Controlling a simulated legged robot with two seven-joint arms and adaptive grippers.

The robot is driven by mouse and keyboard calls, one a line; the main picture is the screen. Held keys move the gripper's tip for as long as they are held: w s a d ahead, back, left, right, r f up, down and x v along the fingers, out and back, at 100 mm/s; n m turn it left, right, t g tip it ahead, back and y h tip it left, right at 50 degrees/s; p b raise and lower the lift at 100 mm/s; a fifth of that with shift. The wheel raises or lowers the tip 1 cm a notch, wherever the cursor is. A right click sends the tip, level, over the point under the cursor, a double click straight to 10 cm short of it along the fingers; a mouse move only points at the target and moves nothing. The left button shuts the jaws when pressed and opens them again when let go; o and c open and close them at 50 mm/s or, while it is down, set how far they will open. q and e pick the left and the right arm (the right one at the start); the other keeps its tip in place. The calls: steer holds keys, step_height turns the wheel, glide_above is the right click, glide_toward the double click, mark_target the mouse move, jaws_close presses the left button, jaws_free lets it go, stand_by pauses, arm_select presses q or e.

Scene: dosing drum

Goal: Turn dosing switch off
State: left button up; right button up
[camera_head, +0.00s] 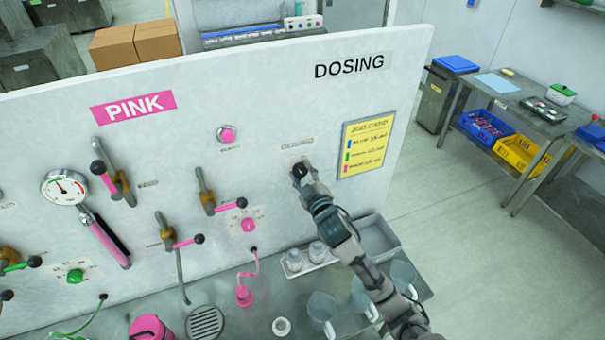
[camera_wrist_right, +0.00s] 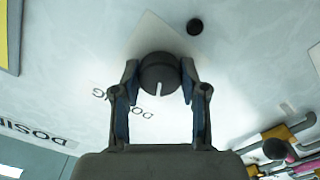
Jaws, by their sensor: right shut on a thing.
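The dosing switch (camera_wrist_right: 160,74) is a round dark knob with a white pointer mark, on a pale plate on the white panel. In the right wrist view its mark points down toward the gripper's palm. My right gripper (camera_wrist_right: 160,88) is shut on the knob, one finger on each side. In the head view the right gripper (camera_head: 302,176) covers the knob, beneath the DOSING sign (camera_head: 349,66). My left gripper is not in view.
The white panel (camera_head: 290,105) also carries levers, a gauge (camera_head: 65,187) and a pink button (camera_head: 227,134). A yellow job card (camera_head: 367,146) hangs right of the gripper. Clear jugs (camera_head: 322,308) and a grey tray (camera_head: 378,238) stand on the bench below, near my right arm.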

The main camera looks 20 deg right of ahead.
steer(key=shift+d+r, duration=0.1)
steer(key=o, duration=1)
steer(key=shift+o, duration=0.7)
steer(key=shift+w, duration=0.25)
steer(key=shift+s, duration=0.1)
steer(key=s, duration=1.1)
steer(key=shift+s+a+f, duration=0.25)
steer(key=shift+s+a, duration=0.1)
steer(key=shift+s, duration=0.05)
